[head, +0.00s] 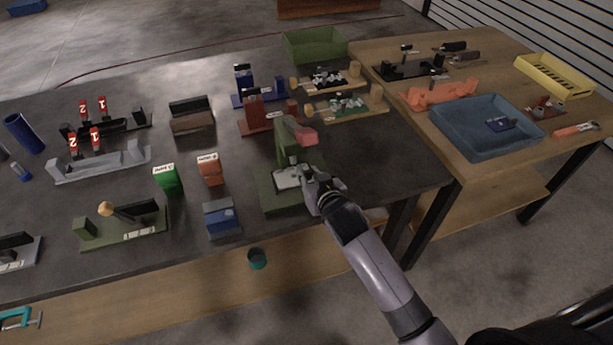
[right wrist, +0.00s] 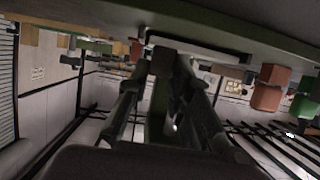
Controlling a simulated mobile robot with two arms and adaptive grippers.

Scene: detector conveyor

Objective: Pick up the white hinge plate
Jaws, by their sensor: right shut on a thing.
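The white hinge plate (head: 287,178) lies on the base of the green press-like fixture (head: 284,200), near the front edge of the dark table. My right gripper (head: 309,181) is at the plate's right side, shut on it. In the right wrist view, the gripper's fingers (right wrist: 165,72) come together at a pale plate edge (right wrist: 215,51). The exact contact is dark and partly hidden by the fingers. I cannot tell whether the plate is lifted clear of the fixture. My left gripper is not in view.
The fixture's upright arm with a red handle (head: 306,137) rises just behind my gripper. A blue block (head: 221,217), a red block (head: 210,169) and a green block (head: 168,178) stand to its left. A blue tray (head: 450,131) sits on the wooden table at the right.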

